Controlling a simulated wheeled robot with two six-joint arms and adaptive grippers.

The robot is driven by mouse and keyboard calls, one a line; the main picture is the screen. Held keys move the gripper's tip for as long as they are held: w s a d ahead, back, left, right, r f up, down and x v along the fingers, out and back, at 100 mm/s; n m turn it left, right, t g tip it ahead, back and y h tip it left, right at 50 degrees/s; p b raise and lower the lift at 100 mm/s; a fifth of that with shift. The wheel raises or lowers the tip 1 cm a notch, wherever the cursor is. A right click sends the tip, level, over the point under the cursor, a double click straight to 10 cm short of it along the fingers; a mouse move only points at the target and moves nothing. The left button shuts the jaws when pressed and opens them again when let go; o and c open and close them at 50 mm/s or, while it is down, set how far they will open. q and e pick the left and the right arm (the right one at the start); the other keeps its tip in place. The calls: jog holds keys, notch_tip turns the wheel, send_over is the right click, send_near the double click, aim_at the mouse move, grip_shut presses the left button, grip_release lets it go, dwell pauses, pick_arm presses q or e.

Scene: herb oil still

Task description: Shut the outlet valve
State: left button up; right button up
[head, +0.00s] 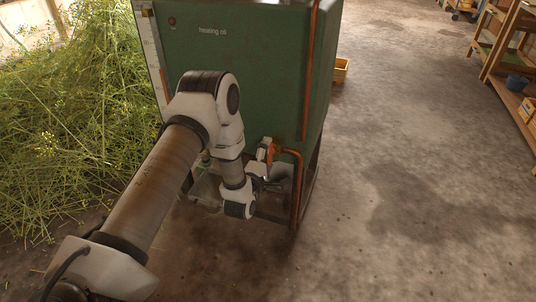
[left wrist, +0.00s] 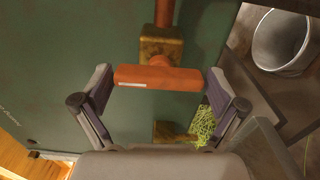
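The outlet valve shows in the left wrist view as a brass body (left wrist: 160,45) on a pipe, with an orange-red lever handle (left wrist: 158,79) lying crosswise. In the head view the orange handle (head: 270,153) is low on the front of the green tank (head: 240,75), partly hidden by my left arm. My left gripper (head: 264,174) is at the valve. In the left wrist view its two fingers are spread, one beyond each end of the handle, with little gap. I cannot tell whether they touch it. My right gripper is not in view.
A copper pipe (head: 300,180) runs down beside the valve. A grey bucket (left wrist: 282,42) stands at upper right in the left wrist view. Cut herbs (head: 65,130) are heaped left of the tank. Shelves (head: 510,60) stand far right. The floor between is clear.

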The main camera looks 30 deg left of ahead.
pick_arm(q)
jog(key=shift+s, duration=0.1)
jog(key=v, duration=1.1)
jog(key=shift+s+d, duration=0.2)
jog(key=shift+s, duration=0.2)
